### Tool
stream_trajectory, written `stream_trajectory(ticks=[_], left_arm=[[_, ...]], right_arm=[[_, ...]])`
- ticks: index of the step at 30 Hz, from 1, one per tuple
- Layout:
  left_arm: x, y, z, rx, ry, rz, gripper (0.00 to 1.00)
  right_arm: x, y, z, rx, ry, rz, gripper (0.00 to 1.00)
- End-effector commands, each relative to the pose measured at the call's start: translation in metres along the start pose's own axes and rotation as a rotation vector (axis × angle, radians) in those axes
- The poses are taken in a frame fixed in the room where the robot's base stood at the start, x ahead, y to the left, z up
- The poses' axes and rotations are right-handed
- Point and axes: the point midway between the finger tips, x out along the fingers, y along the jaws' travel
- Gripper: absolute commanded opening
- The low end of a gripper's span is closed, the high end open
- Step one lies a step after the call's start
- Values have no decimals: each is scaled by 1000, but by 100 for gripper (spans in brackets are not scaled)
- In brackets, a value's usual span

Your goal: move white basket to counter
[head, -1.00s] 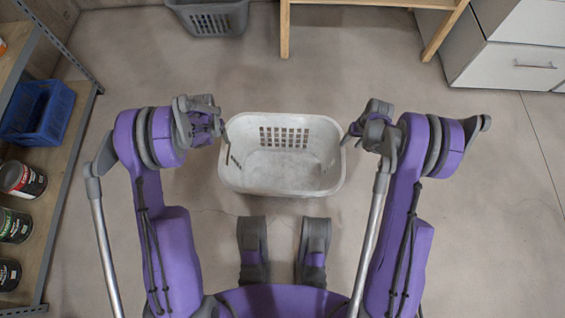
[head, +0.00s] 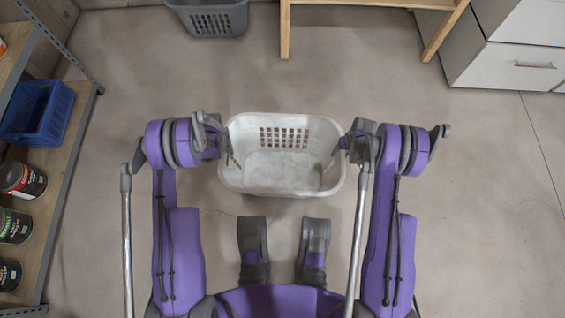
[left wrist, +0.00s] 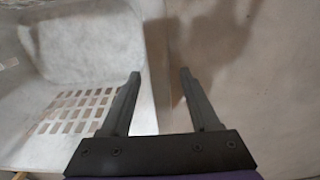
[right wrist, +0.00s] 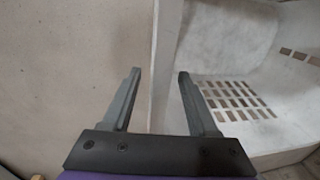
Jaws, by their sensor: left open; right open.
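The white basket (head: 282,185) stands upright and empty on the floor between my two grippers in the head view. My left gripper (head: 232,150) is open at the basket's left rim. In the left wrist view its fingers (left wrist: 160,75) lie on either side of the basket wall (left wrist: 158,60). My right gripper (head: 338,148) is open at the right rim. In the right wrist view its fingers (right wrist: 158,75) straddle the opposite basket wall (right wrist: 166,50). Neither gripper is closed on the wall. Whether the fingers touch it cannot be told.
A grey basket (head: 212,20) sits on the floor at the back. A wooden-legged table or stand (head: 285,30) and white drawers (head: 515,65) are at the back right. A shelf with a blue crate (head: 38,112) and cans (head: 22,180) lines the left. Floor around the basket is clear.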

Motion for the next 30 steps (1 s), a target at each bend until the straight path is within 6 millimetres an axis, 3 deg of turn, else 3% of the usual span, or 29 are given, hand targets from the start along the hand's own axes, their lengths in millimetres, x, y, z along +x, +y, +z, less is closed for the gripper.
stream_trajectory(ticks=[7, 17, 30], left_arm=[[0, 0, 0, 0, 0, 0, 62], [0, 0, 0, 0, 0, 0, 3], [0, 0, 0, 0, 0, -1, 0]], right_arm=[[0, 0, 0, 0, 0, 0, 60], [0, 0, 0, 0, 0, 0, 0], [0, 0, 0, 0, 0, -1, 0]])
